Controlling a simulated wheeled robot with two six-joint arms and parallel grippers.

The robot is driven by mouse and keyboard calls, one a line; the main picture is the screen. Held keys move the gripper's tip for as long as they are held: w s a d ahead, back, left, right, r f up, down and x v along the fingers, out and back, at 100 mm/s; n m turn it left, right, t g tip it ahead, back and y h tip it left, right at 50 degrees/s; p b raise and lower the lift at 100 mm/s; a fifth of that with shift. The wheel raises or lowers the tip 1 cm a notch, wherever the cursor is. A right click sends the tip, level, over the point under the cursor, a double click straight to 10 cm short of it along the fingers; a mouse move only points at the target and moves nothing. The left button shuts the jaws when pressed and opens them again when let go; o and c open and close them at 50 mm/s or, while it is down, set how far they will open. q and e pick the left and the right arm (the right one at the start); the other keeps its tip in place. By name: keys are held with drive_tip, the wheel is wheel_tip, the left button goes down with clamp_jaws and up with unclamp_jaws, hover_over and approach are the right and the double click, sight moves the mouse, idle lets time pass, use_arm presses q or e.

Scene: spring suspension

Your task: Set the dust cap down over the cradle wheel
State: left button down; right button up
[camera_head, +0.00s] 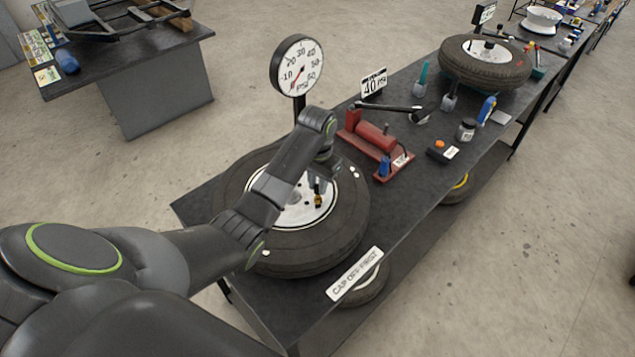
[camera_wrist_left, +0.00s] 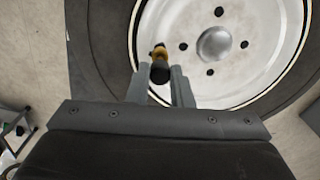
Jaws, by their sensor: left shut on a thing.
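A wheel (camera_head: 345,225) with a black tyre and white rim lies flat on the near end of the dark bench. My left gripper (camera_head: 316,186) is over the rim, pointing down, with its fingers shut on a small black piece, apparently the dust cap (camera_wrist_left: 160,74). A brass-coloured part (camera_wrist_left: 158,51), apparently the valve stem, shows right beside the black piece in the left wrist view. In the head view the brass part (camera_head: 318,201) is just below it. I cannot tell whether the two touch. The right gripper is not in view.
A round pressure gauge (camera_head: 298,66) stands behind the wheel. A red pump (camera_head: 376,140) is to its right, with bottles and small tools beyond. Another wheel (camera_head: 485,62) is farther along the bench. A "CAP OFF FIRST" label (camera_head: 354,274) is at the front edge.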

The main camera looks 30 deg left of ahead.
use_arm(q)
drive_tip(key=shift+f+b, duration=0.4)
drive_tip(key=shift+f, duration=0.75)
drive_tip(key=c, duration=1.2)
unclamp_jaws()
drive_tip(key=shift+r, duration=0.15)
wheel_tip(320, 180, up, 2)
drive_tip(key=shift+r+p, duration=0.1)
drive_tip(key=shift+p, duration=0.65)
drive_tip(key=shift+r, duration=2.3)
